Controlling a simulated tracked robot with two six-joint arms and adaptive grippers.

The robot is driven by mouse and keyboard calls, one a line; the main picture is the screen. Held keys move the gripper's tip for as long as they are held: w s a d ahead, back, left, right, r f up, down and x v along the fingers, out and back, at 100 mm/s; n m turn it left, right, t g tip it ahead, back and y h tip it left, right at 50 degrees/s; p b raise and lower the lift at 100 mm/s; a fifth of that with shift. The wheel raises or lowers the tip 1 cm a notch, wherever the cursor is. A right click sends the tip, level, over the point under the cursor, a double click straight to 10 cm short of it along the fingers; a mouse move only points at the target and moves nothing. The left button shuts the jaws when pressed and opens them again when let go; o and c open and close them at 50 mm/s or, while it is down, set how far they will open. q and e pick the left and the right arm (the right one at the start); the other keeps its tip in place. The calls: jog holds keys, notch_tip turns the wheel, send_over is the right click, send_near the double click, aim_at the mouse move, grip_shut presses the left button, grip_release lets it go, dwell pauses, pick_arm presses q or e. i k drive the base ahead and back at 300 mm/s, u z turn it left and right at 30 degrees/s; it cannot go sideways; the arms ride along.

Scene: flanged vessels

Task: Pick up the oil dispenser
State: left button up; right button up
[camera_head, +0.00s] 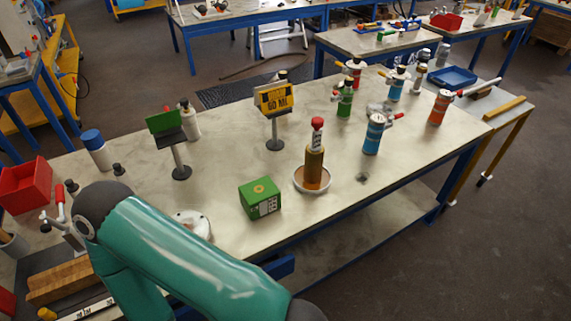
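Neither gripper shows in this view. Nothing touches the amber bottle apart from the dish under it.
A green box (260,198) stands left of the bottle, and a blue spray can (373,134) stands right of it. A yellow sign on a stand (273,99) is behind it. A red bin (25,185) is far left. The table's front right is mostly clear.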

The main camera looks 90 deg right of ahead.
aim_at(313, 158)
jog(key=k, duration=2.2)
jog(key=u, duration=1)
jog(key=i, duration=0.1)
jog(key=z, duration=2.4)
jog(key=i, duration=0.85)
